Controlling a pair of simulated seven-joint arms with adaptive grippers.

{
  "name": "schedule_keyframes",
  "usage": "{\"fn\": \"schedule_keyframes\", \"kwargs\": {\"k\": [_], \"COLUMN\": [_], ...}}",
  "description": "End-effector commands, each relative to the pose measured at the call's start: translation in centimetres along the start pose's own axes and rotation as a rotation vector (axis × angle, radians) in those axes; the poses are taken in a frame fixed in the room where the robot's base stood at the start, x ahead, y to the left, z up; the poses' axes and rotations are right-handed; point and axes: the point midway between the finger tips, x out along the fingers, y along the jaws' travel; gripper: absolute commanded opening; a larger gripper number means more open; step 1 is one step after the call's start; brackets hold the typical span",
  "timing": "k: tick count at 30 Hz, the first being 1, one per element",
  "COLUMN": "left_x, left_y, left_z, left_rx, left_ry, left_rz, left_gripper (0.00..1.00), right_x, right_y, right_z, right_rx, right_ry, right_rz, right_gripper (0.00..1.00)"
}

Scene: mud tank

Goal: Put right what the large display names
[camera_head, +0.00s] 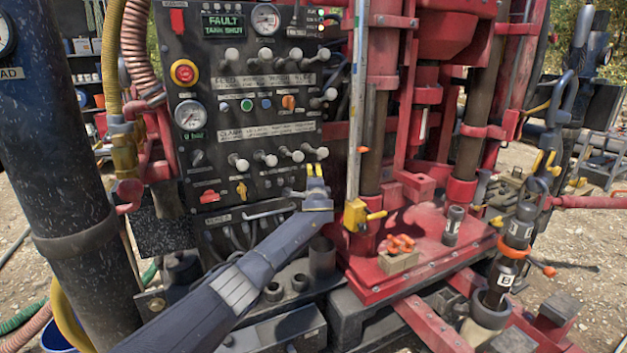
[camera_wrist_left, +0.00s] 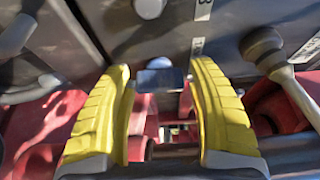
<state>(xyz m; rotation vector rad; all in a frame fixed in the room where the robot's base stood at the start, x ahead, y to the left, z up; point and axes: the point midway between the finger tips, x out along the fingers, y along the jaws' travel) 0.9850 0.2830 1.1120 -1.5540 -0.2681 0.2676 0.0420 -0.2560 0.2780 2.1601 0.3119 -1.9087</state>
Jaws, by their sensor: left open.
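The large display (camera_head: 223,26) at the top of the black control panel (camera_head: 252,100) reads "FAULT TANK SHUT". My left gripper (camera_head: 316,171) is in front of the panel's lower right part, just below the lower row of levers. Its yellow fingers are apart in the left wrist view (camera_wrist_left: 160,68), with nothing clearly held between them. A yellow valve with a handle (camera_head: 356,215) stands right of the gripper in the head view. Another yellow valve (camera_head: 126,150) sits on the hoses at left. My right gripper is out of view.
A red emergency button (camera_head: 184,72) and gauges are on the panel. The red rig base (camera_head: 425,255) carries a block with orange pieces (camera_head: 399,253) and a dark cylinder (camera_head: 453,226). A thick black pipe (camera_head: 66,180) stands at left. Gravel ground is at right.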

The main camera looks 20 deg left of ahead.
Motion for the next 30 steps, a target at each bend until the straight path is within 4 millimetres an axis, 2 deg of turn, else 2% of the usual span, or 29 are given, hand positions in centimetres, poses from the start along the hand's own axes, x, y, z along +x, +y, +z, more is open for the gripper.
{"fn": "schedule_keyframes", "kwargs": {"k": [13, 26, 30], "left_x": [0.21, 0.19, 0.19], "left_y": [0.04, 0.04, 0.05], "left_z": [0.00, -0.04, -0.07], "left_rx": [0.000, 0.000, 0.000], "left_ry": [0.000, 0.001, 0.001], "left_rz": [0.001, 0.001, 0.001], "left_gripper": [0.60, 0.10, 0.09], "right_x": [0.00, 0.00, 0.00], "right_y": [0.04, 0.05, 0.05], "right_z": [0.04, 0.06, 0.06], "right_rx": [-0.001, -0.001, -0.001], "right_ry": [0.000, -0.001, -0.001], "right_rz": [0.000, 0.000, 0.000], "right_gripper": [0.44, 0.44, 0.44]}}
